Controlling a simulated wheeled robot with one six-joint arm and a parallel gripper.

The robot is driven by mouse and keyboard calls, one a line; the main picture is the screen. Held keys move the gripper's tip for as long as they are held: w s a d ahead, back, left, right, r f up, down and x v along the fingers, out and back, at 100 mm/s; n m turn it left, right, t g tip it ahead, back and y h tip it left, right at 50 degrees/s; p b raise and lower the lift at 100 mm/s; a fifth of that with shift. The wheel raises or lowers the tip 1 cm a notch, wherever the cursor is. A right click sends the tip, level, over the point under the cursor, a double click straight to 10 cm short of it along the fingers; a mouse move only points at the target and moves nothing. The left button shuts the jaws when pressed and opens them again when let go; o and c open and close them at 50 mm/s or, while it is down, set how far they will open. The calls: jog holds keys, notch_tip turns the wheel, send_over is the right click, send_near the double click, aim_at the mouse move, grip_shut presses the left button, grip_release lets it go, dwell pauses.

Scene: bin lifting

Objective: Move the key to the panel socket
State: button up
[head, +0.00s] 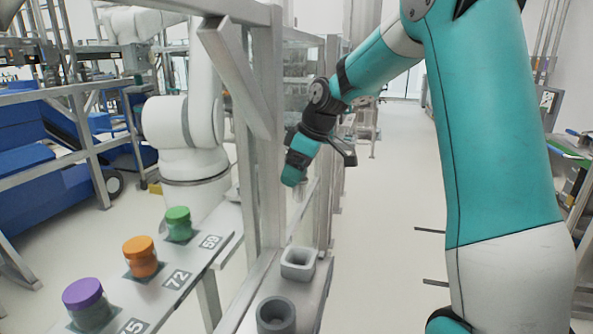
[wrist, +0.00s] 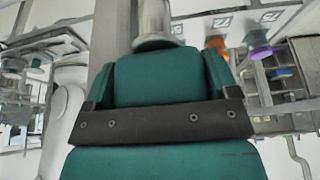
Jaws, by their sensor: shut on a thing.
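My gripper (head: 295,170) is at the upper middle of the head view, beside the grey frame post and pointing down. It is shut on a pale grey cylindrical piece, likely the key (head: 300,189), whose lower part shows below the teal fingers. In the wrist view the key (wrist: 152,20) sticks out beyond the teal gripper (wrist: 157,75), with a wider collar near the fingers. A square grey socket (head: 284,270) and a round dark grey socket (head: 262,318) stand on the ledge below and nearer. I cannot tell which is the panel socket. The key is apart from both.
Jars with purple (head: 82,293), orange (head: 137,245) and green (head: 177,213) lids stand on a numbered shelf (head: 195,268) at left. The grey post (head: 269,140) rises close beside my gripper. A white robot arm (head: 182,125) stands behind. The floor at right is clear.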

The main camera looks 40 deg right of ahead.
jog(key=shift+r+p, duration=1.7)
jog(key=shift+r, duration=0.65)
